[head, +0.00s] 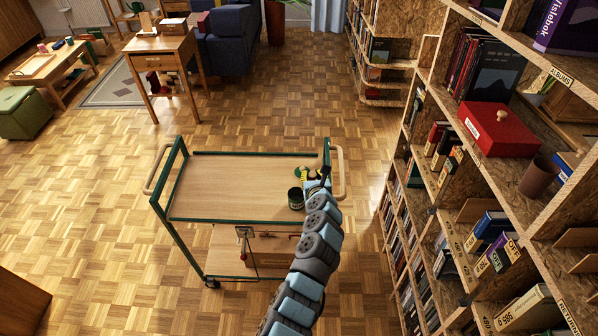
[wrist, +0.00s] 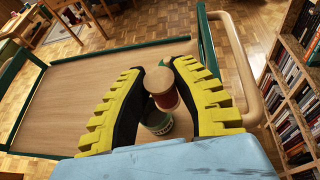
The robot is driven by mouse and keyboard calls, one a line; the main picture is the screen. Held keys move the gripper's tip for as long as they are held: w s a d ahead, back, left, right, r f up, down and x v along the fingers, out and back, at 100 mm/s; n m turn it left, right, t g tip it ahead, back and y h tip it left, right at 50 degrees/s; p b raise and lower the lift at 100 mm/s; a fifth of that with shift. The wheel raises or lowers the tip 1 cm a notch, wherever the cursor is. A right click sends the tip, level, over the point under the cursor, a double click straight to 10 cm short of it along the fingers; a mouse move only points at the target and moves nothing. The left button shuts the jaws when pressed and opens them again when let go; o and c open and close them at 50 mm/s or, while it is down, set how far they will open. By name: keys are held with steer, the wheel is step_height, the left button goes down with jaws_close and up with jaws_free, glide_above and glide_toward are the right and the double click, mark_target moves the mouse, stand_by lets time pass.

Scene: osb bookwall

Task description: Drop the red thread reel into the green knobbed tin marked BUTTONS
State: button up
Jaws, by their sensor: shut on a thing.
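My gripper (wrist: 163,88) is shut on the red thread reel (wrist: 164,98), which has a pale wooden end facing up. The reel is held between the yellow-and-black fingers, above the cart's top. The green tin (wrist: 157,122) stands just below the reel, with a pale label too small to read; the reel hides part of it. In the head view the dark green tin (head: 296,198) stands on the cart's right side, beside my gripper (head: 311,178). A small green-and-yellow patch near the fingers is too small to identify.
The wooden cart top (head: 235,190) has a green frame and is clear on its left and middle. A curved wooden handle (wrist: 234,60) rises close to my right finger. The OSB bookshelf (head: 480,160) with a red knobbed box (head: 499,130) stands to the right.

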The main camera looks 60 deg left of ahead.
steer(key=s+a+f+n+g+b, duration=0.1)
steer(key=s+a+f+b, duration=0.1)
steer(key=a+f+b, duration=0.2)
step_height(320, 180, down, 4)
steer(key=shift+s+a+f+b, duration=0.1)
steer(key=shift+s+a+b, duration=0.2)
steer(key=shift+b, duration=0.9)
steer(key=shift+d, duration=0.1)
steer(key=o, duration=0.9)
steer(key=shift+v, duration=6.05)
